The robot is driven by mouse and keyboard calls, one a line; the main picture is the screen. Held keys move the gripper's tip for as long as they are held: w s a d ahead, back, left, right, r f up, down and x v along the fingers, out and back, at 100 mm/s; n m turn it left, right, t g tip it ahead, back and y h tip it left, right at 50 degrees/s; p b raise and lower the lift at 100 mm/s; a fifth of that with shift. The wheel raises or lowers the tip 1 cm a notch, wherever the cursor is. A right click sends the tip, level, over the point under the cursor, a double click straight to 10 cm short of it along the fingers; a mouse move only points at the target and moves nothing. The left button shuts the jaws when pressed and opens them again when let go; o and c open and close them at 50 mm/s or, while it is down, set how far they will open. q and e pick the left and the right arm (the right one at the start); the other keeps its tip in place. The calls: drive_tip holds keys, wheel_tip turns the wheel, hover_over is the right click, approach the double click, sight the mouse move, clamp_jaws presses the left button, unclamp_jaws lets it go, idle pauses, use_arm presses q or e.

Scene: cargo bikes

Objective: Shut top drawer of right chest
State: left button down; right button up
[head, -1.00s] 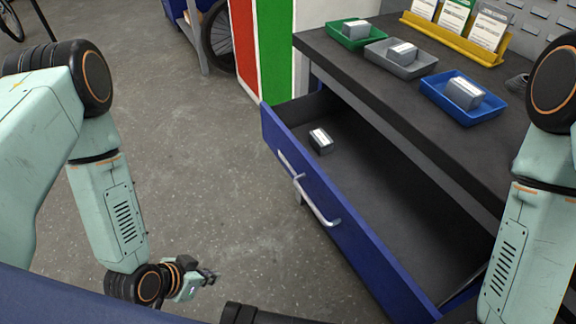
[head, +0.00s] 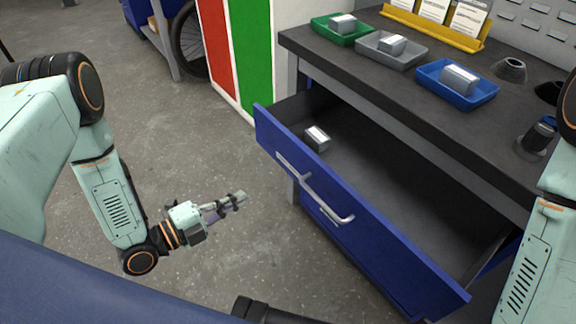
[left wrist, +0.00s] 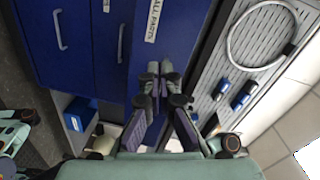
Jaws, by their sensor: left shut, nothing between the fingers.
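The top drawer (head: 375,226) of the chest under the dark bench top stands pulled far out. Its blue front has a silver handle (head: 325,203) and a pale label. A small grey box with a white top (head: 317,138) lies inside near its left end. My left gripper (head: 240,199) is shut and empty, left of the drawer front and apart from it in the head view. In the left wrist view its closed fingertips (left wrist: 158,72) point towards a blue front with a white label (left wrist: 152,20); the distance is unclear. My right gripper is out of view.
The bench top (head: 390,88) holds a green tray (head: 340,40), a grey tray (head: 372,52), a blue tray (head: 490,99) and a yellow card rack (head: 420,33). Grey floor (head: 140,105) is clear left of the chest. A wheel (head: 188,45) stands farther back.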

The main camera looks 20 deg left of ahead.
use_arm(q)
drive_tip(key=r+m, duration=0.1)
drive_tip(key=m+b, duration=0.2)
drive_tip(key=b, duration=0.2)
approach(300, 162)
drive_tip(key=shift+t+h, duration=0.3)
drive_tip(key=shift+h, duration=0.1)
drive_tip(key=x, duration=0.4)
drive_tip(key=f+x, duration=0.1)
drive_tip(key=shift+w+d, duration=0.1)
drive_tip(key=shift+w, duration=0.3)
drive_tip(key=shift+w+d, duration=0.25)
drive_tip(key=shift+w, duration=0.2)
drive_tip(key=shift+d, duration=0.1)
